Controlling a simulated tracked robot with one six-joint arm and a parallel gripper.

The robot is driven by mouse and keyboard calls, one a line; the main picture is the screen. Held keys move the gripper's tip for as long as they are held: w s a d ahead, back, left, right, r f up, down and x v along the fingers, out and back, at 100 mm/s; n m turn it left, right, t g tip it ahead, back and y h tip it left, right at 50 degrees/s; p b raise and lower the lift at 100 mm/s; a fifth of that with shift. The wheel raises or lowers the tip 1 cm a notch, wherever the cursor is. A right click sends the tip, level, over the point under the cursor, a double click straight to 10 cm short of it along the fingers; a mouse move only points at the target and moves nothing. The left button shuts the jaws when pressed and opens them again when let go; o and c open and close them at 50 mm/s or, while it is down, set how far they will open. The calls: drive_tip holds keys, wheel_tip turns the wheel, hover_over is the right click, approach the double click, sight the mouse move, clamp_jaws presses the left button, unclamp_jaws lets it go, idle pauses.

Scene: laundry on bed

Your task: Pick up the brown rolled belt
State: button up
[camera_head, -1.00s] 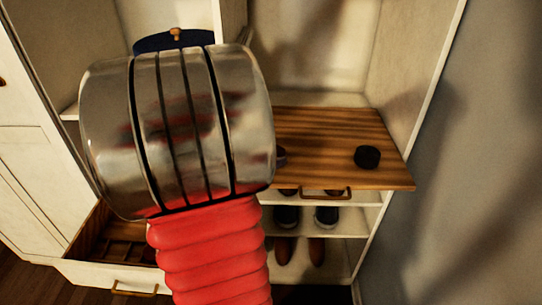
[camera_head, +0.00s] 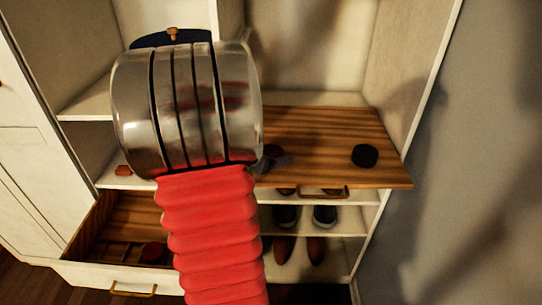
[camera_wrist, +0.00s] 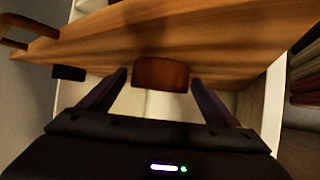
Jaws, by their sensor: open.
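The brown rolled belt (camera_wrist: 160,74) shows in the wrist view as a short reddish-brown roll on the pulled-out wooden board (camera_wrist: 225,45). My gripper (camera_wrist: 159,82) is open, with one dark finger on each side of the belt in the picture. Gaps show between the fingers and the belt, and I cannot tell how far the fingertips reach along it. In the head view, dark finger parts of my gripper (camera_head: 279,158) show at the left of the board (camera_head: 330,135). There my arm hides the belt.
A black roll (camera_head: 365,156) lies on the board's right side; it also shows in the wrist view (camera_wrist: 68,73). Shoes (camera_head: 285,216) stand on shelves below. An open drawer (camera_head: 125,225) at lower left holds a dark red roll (camera_head: 152,252). A cabinet side wall bounds the right.

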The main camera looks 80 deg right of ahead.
sight(271, 151)
drive_tip(key=shift+c, duration=0.6)
drive_tip(key=c, duration=1.1)
drive_tip(key=shift+r, duration=0.1)
drive_tip(key=shift+r, duration=0.85)
wheel_tip(271, 151, up, 2)
drive_tip(key=shift+r, duration=0.1)
drive_tip(key=w+a, duration=0.3)
drive_tip(key=a, duration=0.5)
drive_tip(key=w+a, duration=0.3)
drive_tip(key=a, duration=0.5)
drive_tip(key=shift+w+a+f, duration=0.25)
drive_tip(key=shift+a, duration=0.15)
